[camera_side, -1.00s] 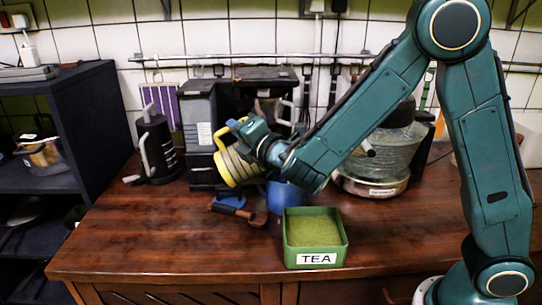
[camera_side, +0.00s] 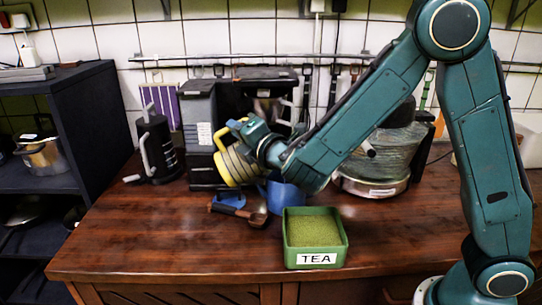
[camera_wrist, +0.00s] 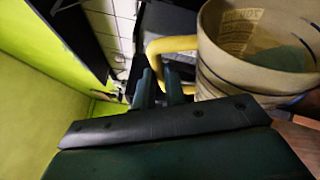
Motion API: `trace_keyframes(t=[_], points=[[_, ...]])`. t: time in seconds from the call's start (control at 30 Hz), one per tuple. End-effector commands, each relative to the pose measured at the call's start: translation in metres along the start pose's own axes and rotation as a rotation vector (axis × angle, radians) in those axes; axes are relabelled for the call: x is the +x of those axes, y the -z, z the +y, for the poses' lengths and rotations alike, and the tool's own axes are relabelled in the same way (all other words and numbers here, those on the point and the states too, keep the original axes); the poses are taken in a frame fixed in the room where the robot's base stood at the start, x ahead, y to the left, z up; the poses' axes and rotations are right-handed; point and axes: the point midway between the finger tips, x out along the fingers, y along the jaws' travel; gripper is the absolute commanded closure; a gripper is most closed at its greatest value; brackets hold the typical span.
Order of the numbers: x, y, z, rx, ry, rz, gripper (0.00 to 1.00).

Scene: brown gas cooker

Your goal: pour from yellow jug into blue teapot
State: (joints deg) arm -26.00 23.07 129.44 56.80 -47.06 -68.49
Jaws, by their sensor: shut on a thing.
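The yellow jug (camera_side: 236,166) is held up above the counter, tilted, left of my gripper (camera_side: 254,138) in the side view. My gripper is shut on the jug's yellow handle. In the wrist view my gripper's fingers (camera_wrist: 162,88) close at the handle, and the banded jug (camera_wrist: 262,55) shows its open top with pale contents inside. The blue teapot (camera_side: 285,198) stands on the counter, below and to the right of the jug, partly hidden behind my arm and the green tea box.
A green TEA box (camera_side: 316,258) stands at the counter's front. A brown-handled scoop (camera_side: 238,213) lies left of the teapot. A black grinder (camera_side: 157,148) and a dark coffee machine (camera_side: 203,130) stand behind. A glass-sided appliance (camera_side: 384,160) stands right. The counter's front left is clear.

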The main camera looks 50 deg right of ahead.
Motion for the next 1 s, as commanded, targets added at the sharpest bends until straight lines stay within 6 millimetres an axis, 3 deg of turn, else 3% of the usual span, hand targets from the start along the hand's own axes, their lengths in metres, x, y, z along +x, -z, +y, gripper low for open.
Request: trace_keyframes(t=[0.3, 1.0], points=[[0.008, 0.019, -0.002, -0.21, 0.083, 0.042, 1.0], [0.008, 0.019, -0.001, -0.225, 0.091, 0.045, 1.0]])
